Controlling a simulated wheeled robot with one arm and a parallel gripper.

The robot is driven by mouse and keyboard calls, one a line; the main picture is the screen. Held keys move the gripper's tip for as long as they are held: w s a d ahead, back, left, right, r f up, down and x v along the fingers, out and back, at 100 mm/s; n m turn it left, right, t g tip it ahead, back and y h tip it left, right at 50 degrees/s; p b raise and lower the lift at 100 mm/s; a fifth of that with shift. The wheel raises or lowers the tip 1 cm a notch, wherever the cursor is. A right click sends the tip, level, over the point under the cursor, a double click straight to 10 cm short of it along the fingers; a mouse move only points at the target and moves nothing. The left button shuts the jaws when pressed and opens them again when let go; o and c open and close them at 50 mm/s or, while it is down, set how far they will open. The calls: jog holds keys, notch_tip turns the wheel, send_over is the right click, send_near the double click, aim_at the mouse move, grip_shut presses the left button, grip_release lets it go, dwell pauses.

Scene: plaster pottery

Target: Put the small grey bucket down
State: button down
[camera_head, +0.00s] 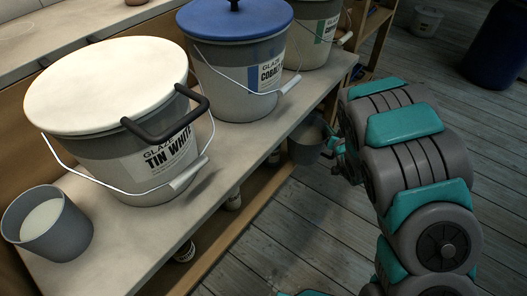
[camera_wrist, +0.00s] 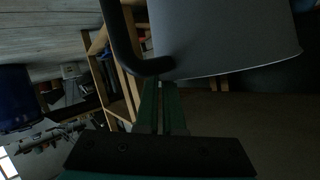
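The small grey bucket (camera_head: 306,143) shows at the front edge of the bench in the head view, partly hidden by the bench and my arm. It looks to hang beside the edge, a little below the bench top. My gripper (camera_head: 334,143) is at its right side. In the wrist view the bucket (camera_wrist: 225,35) fills the upper right, with its dark handle (camera_wrist: 122,45) at left. My gripper's green fingers (camera_wrist: 160,88) are close together and shut on the end of that handle.
The bench (camera_head: 225,160) carries a TIN WHITE bucket with white lid (camera_head: 140,155), a blue-lidded bucket (camera_head: 235,80), another bucket (camera_head: 318,40) and a grey cup of white glaze (camera_head: 48,225). Jars stand on a shelf below. The plank floor (camera_head: 300,235) is clear at front.

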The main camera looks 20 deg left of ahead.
aim_at(322, 121)
jog(key=a+r+b+x, duration=0.1)
jog(key=x, duration=1.5)
jog(key=shift+w+a+b, duration=0.2)
jog(key=shift+a+b, duration=0.15)
jog(key=shift+f, duration=0.1)
jog(key=c, duration=1)
grip_release()
jog(key=shift+c, duration=0.2)
jog(key=p+v, duration=0.1)
jog(key=v, duration=1.1)
jog(key=shift+d, duration=0.15)
